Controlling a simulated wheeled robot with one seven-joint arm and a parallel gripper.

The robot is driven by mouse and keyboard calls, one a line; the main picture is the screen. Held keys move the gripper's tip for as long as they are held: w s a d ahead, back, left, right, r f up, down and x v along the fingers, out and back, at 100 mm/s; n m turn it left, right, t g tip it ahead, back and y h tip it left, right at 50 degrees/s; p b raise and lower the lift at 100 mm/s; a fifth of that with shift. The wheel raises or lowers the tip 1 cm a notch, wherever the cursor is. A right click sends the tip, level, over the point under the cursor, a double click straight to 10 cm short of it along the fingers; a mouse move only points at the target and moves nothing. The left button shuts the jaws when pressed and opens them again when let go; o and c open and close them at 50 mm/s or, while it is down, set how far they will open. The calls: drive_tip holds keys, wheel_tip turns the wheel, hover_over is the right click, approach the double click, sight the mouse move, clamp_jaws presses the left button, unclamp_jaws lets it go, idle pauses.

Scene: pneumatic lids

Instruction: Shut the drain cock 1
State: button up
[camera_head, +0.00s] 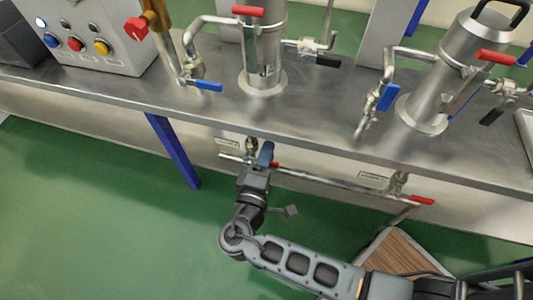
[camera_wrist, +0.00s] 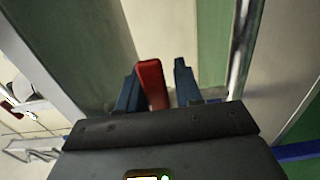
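Under the bench, my gripper (camera_head: 265,155) is at the left drain cock, whose red handle (camera_head: 275,164) shows just beside the blue fingers. In the wrist view the same red handle (camera_wrist: 152,84) stands between the two blue fingers of my gripper (camera_wrist: 158,88). It is close against the left finger, with a clear gap to the right finger, so the gripper is open around it. I cannot tell whether the left finger touches it. The cock's body is mostly hidden by my gripper. A label plate (camera_head: 228,143) beside it is unreadable.
A second drain cock with a red handle (camera_head: 422,201) is to the right on the same pipe (camera_head: 330,181). The steel bench (camera_head: 300,125) overhangs both. A blue bench leg (camera_head: 175,150) stands left of my gripper. A wooden-topped item (camera_head: 400,250) is at lower right. Green floor is free at left.

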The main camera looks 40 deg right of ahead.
drive_tip(key=shift+o, duration=0.9)
drive_tip(key=p+v, duration=0.1)
drive_tip(key=v, duration=0.6)
drive_tip(key=shift+s+a+p, duration=0.2)
drive_tip(key=shift+a+p, duration=0.1)
drive_tip(key=shift+p, duration=0.1)
